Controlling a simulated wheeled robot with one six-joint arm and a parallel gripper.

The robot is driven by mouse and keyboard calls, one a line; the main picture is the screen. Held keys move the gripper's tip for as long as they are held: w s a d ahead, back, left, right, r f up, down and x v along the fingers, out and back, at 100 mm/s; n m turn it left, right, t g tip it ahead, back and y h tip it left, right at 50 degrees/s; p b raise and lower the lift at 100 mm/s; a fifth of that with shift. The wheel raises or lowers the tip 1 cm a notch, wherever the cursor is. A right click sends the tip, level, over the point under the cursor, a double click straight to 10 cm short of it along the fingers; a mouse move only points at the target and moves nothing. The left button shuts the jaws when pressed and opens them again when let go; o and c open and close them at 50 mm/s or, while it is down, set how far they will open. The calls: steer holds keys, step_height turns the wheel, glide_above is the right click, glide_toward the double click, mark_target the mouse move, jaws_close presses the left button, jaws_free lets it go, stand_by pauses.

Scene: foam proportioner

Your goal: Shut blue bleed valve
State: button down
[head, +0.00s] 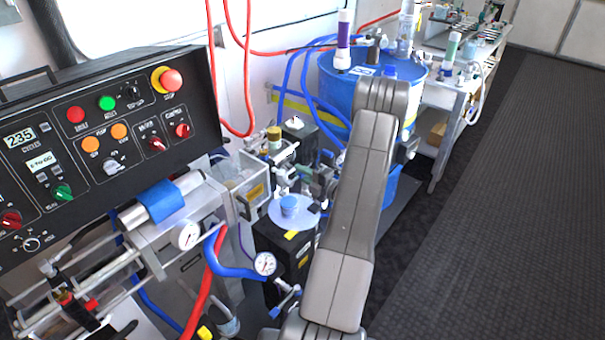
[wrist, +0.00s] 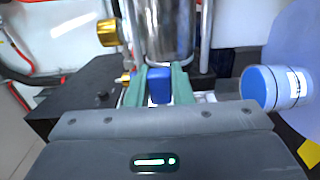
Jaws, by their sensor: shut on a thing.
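The blue bleed valve (wrist: 159,86) shows in the wrist view as a small blue handle between the green fingers of my gripper (wrist: 159,84). The fingers are shut on it, one on each side. It sits in front of a shiny metal cylinder (wrist: 170,30). The lower part of the valve is hidden by my gripper's body. In the head view my grey arm stands in front of the pump area, and I cannot make out the gripper or the valve there.
A blue-lidded cup (wrist: 275,87) stands close on the right in the wrist view. A brass knob (wrist: 108,32) juts out at the upper left. In the head view, a control panel (head: 100,130) stands left and a blue drum (head: 340,85) behind. Dark floor (head: 500,200) is clear at right.

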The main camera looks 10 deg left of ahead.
steer(key=shift+f, duration=0.1)
steer(key=c, duration=1.3)
jaws_free()
steer(key=shift+d, duration=0.15)
steer(key=b+v, duration=0.2)
steer(key=v, duration=1.1)
steer(key=shift+s+d, duration=0.25)
steer(key=shift+a, duration=0.1)
steer(key=p+x, duration=0.2)
steer(key=x, duration=1.2)
